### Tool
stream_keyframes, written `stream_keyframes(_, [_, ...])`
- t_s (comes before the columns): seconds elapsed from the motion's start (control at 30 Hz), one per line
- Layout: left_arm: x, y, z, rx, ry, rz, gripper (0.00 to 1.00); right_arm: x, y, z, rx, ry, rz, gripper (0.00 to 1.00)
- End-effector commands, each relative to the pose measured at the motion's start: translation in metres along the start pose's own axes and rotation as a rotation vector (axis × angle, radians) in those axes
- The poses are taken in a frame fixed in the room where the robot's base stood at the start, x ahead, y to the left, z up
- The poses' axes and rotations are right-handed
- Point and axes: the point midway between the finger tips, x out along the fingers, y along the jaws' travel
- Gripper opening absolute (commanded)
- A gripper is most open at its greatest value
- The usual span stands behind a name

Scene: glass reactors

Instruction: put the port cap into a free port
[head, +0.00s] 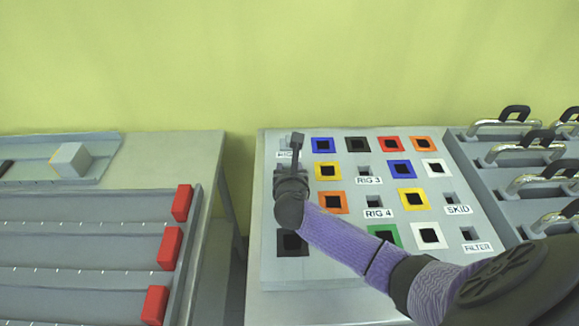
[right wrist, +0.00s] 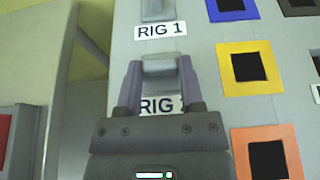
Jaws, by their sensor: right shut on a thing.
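My right gripper (head: 296,150) is over the left column of the sloped grey panel (head: 275,262). In the right wrist view its fingers (right wrist: 160,82) are shut on a small grey piece (right wrist: 158,66), just above the partly covered RIG 2 label (right wrist: 160,105). I cannot tell whether this piece is the port cap or a part of the panel. Square dark openings in coloured frames fill the panel, such as a yellow one (head: 327,171), a blue one (head: 323,146) and a white one (head: 428,236). My left gripper is out of view.
Small grey fittings sit by labels RIG 3 (head: 368,181), RIG 4 (head: 378,214), SKID (head: 458,210) and FILTER (head: 477,247). A rack with metal handles (head: 505,124) adjoins on the right. On the left are a grey block (head: 70,160) in a tray and red blocks (head: 169,248).

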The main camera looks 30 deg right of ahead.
Motion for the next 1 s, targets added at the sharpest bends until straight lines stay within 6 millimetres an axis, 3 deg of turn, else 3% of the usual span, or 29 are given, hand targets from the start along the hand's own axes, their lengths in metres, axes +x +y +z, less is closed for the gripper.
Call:
stream_keyframes(0.23, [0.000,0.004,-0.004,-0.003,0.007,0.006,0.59,0.000,0.000,-0.001,0.000,0.002,0.000,0.00])
stream_keyframes(0.27, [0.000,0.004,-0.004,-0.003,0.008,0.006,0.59,0.000,0.000,-0.001,0.000,0.002,0.000,0.55])
stream_keyframes(0.43, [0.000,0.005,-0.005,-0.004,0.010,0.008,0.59,0.000,0.000,-0.001,0.000,0.002,0.000,0.90])
stream_keyframes(0.73, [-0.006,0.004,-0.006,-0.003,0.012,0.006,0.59,-0.007,0.000,0.001,0.000,0.002,0.001,0.90])
stream_keyframes(1.0, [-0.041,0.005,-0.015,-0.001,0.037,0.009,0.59,-0.075,0.000,0.004,0.001,0.003,0.003,0.90])
